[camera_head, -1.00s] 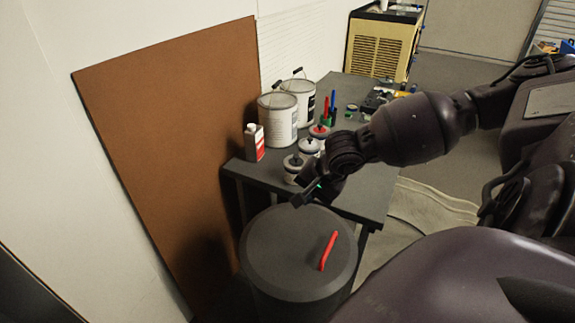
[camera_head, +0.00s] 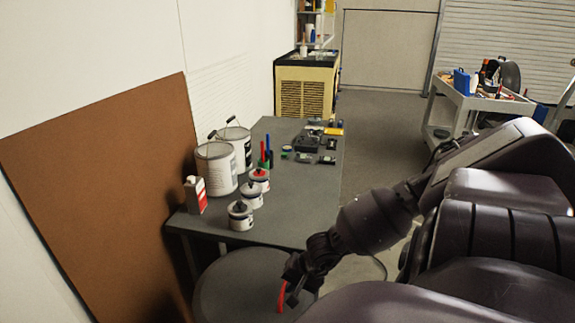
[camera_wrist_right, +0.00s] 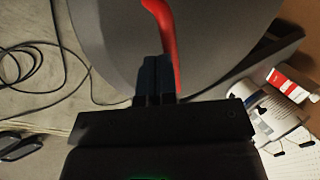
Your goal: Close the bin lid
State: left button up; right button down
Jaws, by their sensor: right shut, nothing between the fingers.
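The round grey bin lid (camera_head: 235,290) lies flat over the bin at the lower middle of the head view. Its red handle (camera_head: 281,296) stands on top. The lid fills the upper middle of the right wrist view (camera_wrist_right: 115,45), with the red handle (camera_wrist_right: 165,35) beside the fingers. My right gripper (camera_wrist_right: 155,62) is shut and empty, its fingertips over the lid just left of the handle in that view. I cannot tell whether they touch. In the head view my right gripper (camera_head: 294,285) is by the handle. The bin body is mostly hidden. My left gripper is not in view.
A grey table (camera_head: 300,205) stands behind the bin, with paint cans (camera_head: 216,168), small jars (camera_head: 241,216) and a red-and-white bottle (camera_head: 195,195). A brown board (camera_head: 110,190) leans on the wall at left. A cart (camera_head: 480,105) stands at right. A cable (camera_wrist_right: 45,75) lies on the floor.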

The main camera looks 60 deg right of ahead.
jog(key=shift+s+f, duration=0.2)
jog(key=shift+f, duration=0.15)
jog(key=shift+s+f, duration=0.1)
jog(key=shift+s, duration=0.05)
jog(key=shift+r, duration=0.4)
jog(key=p+v, duration=0.3)
jog(key=v, duration=0.7)
jog(key=shift+r+p, duration=0.3)
jog(key=shift+d, duration=0.15)
